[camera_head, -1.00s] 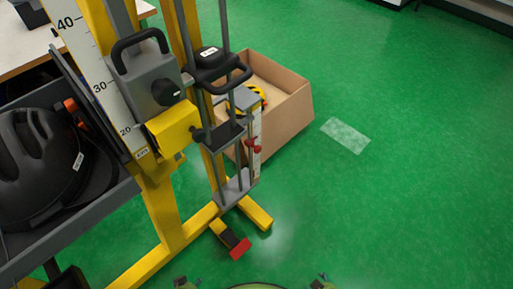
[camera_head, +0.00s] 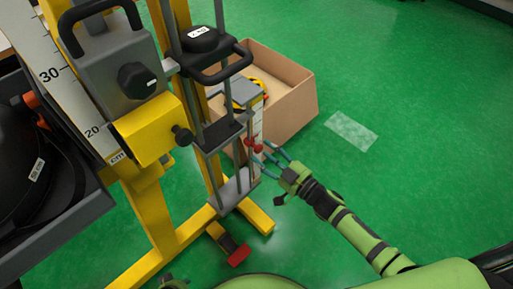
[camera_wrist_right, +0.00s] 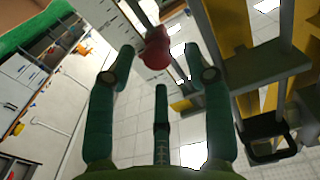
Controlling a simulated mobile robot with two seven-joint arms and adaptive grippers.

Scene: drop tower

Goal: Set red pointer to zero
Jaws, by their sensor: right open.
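The red pointer (camera_head: 253,145) sits on a narrow white upright scale (camera_head: 257,125) at the lower part of the drop tower. Its exact reading is too small to tell. My right gripper (camera_head: 266,161) is open, its teal fingers just right of and slightly below the pointer, with nothing held. In the right wrist view the red pointer (camera_wrist_right: 155,52) shows ahead, near the gap between the open fingertips (camera_wrist_right: 166,70); contact cannot be told. A small green part of my left gripper (camera_head: 172,283) shows at the bottom edge; its fingers are unclear.
The yellow tower frame (camera_head: 150,210) carries a grey block with a black knob (camera_head: 137,80) and a black handled weight (camera_head: 203,42) between grey rods. A cardboard box (camera_head: 290,110) stands behind the scale. A red-ended pedal (camera_head: 238,255) lies low.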

